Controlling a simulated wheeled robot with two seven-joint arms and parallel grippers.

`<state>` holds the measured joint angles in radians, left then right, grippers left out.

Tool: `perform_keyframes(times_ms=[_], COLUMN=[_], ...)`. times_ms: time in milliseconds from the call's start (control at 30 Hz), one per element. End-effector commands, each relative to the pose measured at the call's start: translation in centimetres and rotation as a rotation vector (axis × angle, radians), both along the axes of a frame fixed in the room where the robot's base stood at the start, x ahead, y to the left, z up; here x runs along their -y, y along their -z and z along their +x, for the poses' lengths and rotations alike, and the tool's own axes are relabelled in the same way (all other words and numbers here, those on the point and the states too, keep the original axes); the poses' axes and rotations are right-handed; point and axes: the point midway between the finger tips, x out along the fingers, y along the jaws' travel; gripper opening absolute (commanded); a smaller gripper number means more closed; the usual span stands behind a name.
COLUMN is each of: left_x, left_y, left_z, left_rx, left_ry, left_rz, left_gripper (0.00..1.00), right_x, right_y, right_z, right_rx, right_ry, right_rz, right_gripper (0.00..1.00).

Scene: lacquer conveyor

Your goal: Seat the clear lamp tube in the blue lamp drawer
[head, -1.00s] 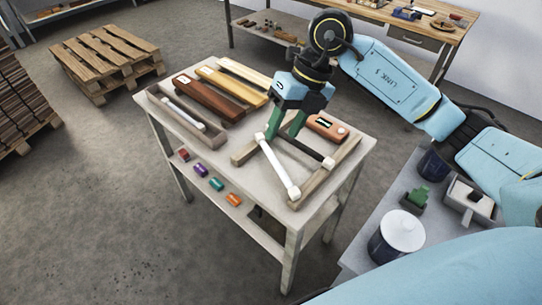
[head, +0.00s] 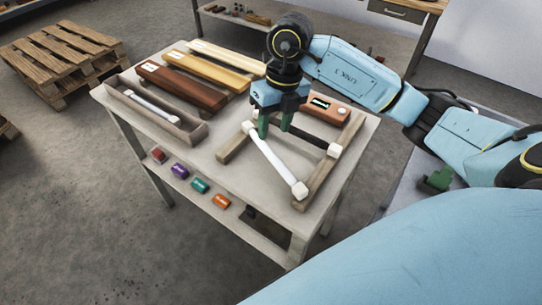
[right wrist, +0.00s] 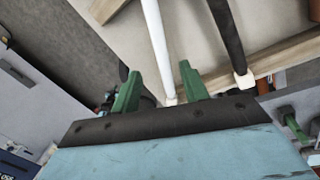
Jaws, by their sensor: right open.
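My right gripper (head: 275,132) is open, pointing down over the rack at the right of the table. A white tube with pale end caps (head: 276,163) lies across that rack. In the right wrist view the white tube (right wrist: 155,40) runs between the two green fingers (right wrist: 160,88); I cannot tell whether they touch it. A dark tube (head: 312,142) lies beside it on the rack. Another pale tube (head: 152,107) lies in a grey-brown tray at left. No blue drawer is recognisable. My left gripper is not in view.
The wooden rack (head: 318,178) has raised bars. Red-brown (head: 182,88), tan (head: 212,70) and cream (head: 228,57) long housings lie at the table's back left. An orange-brown box (head: 325,108) stands behind the rack. Small coloured blocks (head: 200,186) sit on the lower shelf.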

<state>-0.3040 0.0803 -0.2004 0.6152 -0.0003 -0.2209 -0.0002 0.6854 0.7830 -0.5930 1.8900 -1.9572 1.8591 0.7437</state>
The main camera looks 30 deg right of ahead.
Motion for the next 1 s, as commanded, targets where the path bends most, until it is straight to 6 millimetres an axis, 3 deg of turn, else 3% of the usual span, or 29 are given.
perform_keyframes(times_ms=[600,867,1000], left_x=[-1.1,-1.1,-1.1], left_y=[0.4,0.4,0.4], left_z=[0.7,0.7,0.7], left_rx=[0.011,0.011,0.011], left_ry=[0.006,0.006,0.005], left_rz=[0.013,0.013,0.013], left_gripper=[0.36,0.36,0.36], right_x=[-0.9,-0.9,-0.9], right_y=[7.0,7.3,7.3], right_z=[-0.8,-0.8,-0.8], right_rx=[-0.001,0.002,0.001], right_ry=[-0.001,-0.001,-0.001], right_rz=[0.002,0.001,0.001], right_gripper=[0.44,0.44,0.3])
